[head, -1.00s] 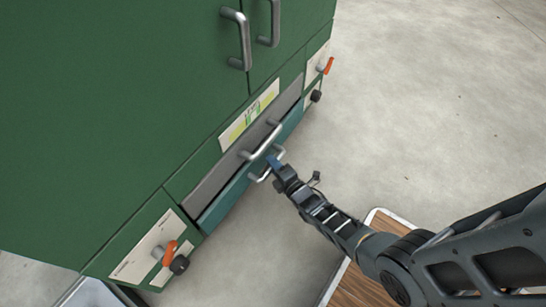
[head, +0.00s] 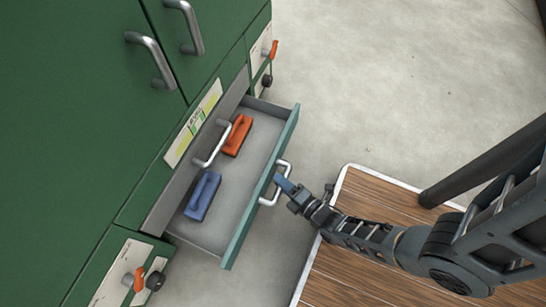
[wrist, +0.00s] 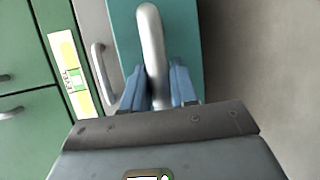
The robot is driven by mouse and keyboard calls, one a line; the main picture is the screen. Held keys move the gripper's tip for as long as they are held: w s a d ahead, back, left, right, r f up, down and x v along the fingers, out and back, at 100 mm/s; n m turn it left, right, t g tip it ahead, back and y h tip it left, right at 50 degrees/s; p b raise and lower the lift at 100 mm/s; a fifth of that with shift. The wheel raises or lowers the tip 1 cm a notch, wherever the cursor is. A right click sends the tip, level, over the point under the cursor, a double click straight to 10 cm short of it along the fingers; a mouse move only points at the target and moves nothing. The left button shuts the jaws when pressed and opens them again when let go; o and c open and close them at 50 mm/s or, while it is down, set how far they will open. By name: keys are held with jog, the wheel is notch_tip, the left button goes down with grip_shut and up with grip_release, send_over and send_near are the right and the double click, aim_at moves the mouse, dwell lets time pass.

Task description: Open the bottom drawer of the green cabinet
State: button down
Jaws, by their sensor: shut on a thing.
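The green cabinet (head: 75,110) stands at the left in the head view. Its bottom drawer is pulled well out, with a teal front (head: 243,220) and a grey inside (head: 255,150). The drawer's silver handle (head: 270,197) is held by my gripper (head: 282,185), whose blue fingers are shut on it. In the wrist view the handle (wrist: 151,45) runs between the two blue fingers (wrist: 160,88), against the teal front (wrist: 185,45). Part of the handle is hidden by the fingers.
An orange block-like tool (head: 238,135) and a blue one (head: 202,196) lie in the drawer. Another silver handle (head: 212,147) is on the cabinet above the drawer. Orange-and-black knobs (head: 138,279) flank it. A wooden platform (head: 375,195) is at the lower right; open concrete floor lies beyond.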

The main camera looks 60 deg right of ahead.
jog(key=shift+s, duration=0.3)
jog(key=c, duration=1)
grip_release()
jog(key=shift+o, duration=0.2)
jog(key=p+v, duration=0.1)
jog(key=v, duration=0.7)
jog(key=shift+w, duration=0.15)
jog(key=shift+r, duration=0.1)
